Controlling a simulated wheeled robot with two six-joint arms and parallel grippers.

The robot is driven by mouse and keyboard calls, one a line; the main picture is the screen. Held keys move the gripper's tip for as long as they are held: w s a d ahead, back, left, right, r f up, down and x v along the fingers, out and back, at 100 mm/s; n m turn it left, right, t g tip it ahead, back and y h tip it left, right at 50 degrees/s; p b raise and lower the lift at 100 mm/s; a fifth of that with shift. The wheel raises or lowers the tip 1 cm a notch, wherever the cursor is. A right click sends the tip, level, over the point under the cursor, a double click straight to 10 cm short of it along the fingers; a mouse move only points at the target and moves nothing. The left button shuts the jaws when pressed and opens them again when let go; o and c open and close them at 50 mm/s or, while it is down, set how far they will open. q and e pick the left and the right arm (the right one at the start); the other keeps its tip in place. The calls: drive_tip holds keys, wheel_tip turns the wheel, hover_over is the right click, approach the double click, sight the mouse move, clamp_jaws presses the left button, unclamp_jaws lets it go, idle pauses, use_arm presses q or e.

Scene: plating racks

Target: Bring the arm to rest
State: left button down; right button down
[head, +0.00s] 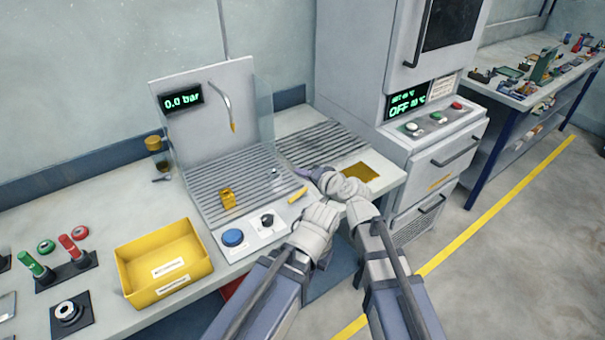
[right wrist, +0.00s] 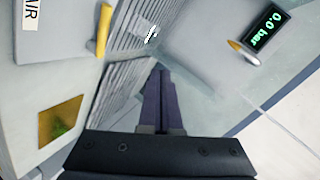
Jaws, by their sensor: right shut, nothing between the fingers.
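My right gripper (head: 308,172) reaches over the right end of the grey slatted bench in the head view. Its dark fingers are together and empty, and they also show in the right wrist view (right wrist: 164,98). It is held beside the wash station (head: 205,110) with the 0.0 bar display, near a small silver part (head: 275,171) on the slats. My left arm (head: 315,230) comes up from the lower left, close beside my right forearm. Its fingers cannot be made out.
A yellow bin (head: 165,262) stands at the bench's front left. A brass block (head: 228,198) sits on the slats, near a blue button (head: 232,238) and a yellow lever (head: 298,195). A gold square (head: 360,172) lies at the right, before the oven cabinet (head: 425,130).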

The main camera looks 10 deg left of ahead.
drive_tip(key=s+d+f+n+g+h, duration=0.1)
drive_tip(key=s+d+f+g+h, duration=0.25)
drive_tip(key=s+d, duration=0.4)
drive_tip(key=s+d+f+n+g+h, duration=0.25)
drive_tip(key=s+d+f, duration=0.2)
drive_tip(key=d, duration=0.65)
drive_tip(key=s+d+f+n+g+h, duration=0.1)
drive_tip(key=s+d+f+g+h, duration=0.2)
drive_tip(key=s+d+f, duration=0.45)
drive_tip(key=s+a+r+n+h, duration=0.1)
drive_tip(key=s+a+r+n, duration=0.1)
drive_tip(key=a, duration=0.7)
drive_tip(key=shift+s+r+n+g+h, duration=0.15)
drive_tip(key=shift+s+n+g+h, duration=0.2)
drive_tip(key=shift+s+n, duration=0.55)
